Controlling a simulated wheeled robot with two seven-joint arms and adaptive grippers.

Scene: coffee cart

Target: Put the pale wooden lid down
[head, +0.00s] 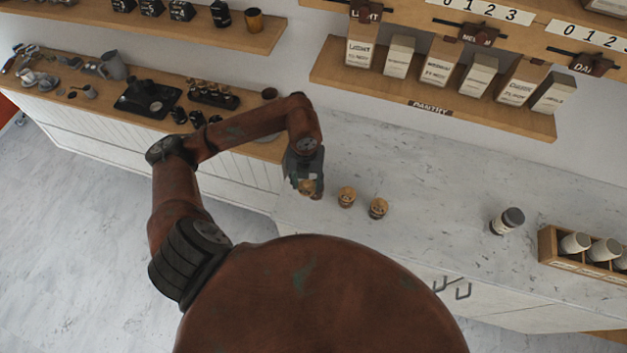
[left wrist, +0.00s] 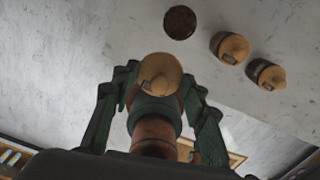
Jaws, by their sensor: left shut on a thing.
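The pale wooden lid (left wrist: 160,73), round with a small knob, is between the fingertips of my left gripper (left wrist: 158,90), which is shut on it. In the head view my left gripper (head: 306,184) is over the marble counter, with the lid partly hidden by the fingers. A dark brown round thing (left wrist: 180,22) lies just beyond the lid in the left wrist view; it looks like an open jar top, but I cannot tell for sure. My right gripper is not in view.
Two small jars with wooden lids (head: 347,196) (head: 378,207) stand right of my left gripper. A dark-capped container (head: 507,220) and a wooden cup box (head: 561,255) are farther right. The counter between is clear. A pantry shelf (head: 430,96) hangs behind.

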